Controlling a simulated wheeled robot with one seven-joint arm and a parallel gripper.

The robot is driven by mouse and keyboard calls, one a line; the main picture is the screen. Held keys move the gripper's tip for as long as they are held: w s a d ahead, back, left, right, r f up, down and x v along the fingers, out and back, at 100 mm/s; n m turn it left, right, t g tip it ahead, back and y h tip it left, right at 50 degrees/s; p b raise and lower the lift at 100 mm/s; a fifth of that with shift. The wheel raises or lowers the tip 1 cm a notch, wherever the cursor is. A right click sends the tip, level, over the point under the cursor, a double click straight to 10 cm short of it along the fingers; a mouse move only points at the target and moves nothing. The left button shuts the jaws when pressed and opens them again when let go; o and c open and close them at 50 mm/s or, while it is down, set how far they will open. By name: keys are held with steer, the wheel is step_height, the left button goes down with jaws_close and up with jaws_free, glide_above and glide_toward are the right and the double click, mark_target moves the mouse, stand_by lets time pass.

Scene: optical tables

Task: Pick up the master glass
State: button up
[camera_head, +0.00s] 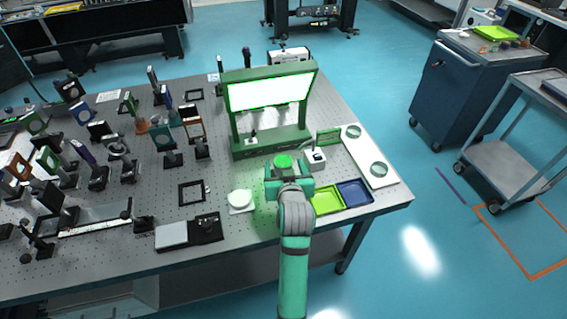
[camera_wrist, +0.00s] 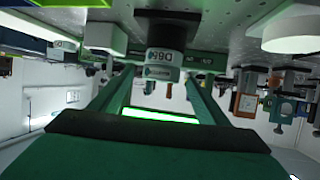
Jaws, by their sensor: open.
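My gripper (camera_head: 287,184) is open, low over the front right of the optical table, in front of the green light stand (camera_head: 268,141). A round green disc (camera_head: 283,161) shows just beyond the gripper. Two clear glass discs, a far one (camera_head: 353,131) and a near one (camera_head: 379,169), lie on a white board to the right, apart from the gripper. I cannot tell which piece is the master glass. The wrist view is upside down. It shows a dark cylinder labelled D65 (camera_wrist: 164,58) ahead; I see nothing held there.
A white block (camera_head: 314,157), a yellow-green tray (camera_head: 326,201) and a blue tray (camera_head: 354,192) stand close to the gripper's right. A round white piece (camera_head: 240,198) lies to its left. Many mounted optics crowd the table's left half. The white board (camera_head: 366,154) borders the right edge.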

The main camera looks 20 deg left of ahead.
steer(key=shift+x, duration=0.8)
steer(key=shift+s+a, duration=0.1)
steer(key=c, duration=1.4)
steer(key=shift+r, duration=0.1)
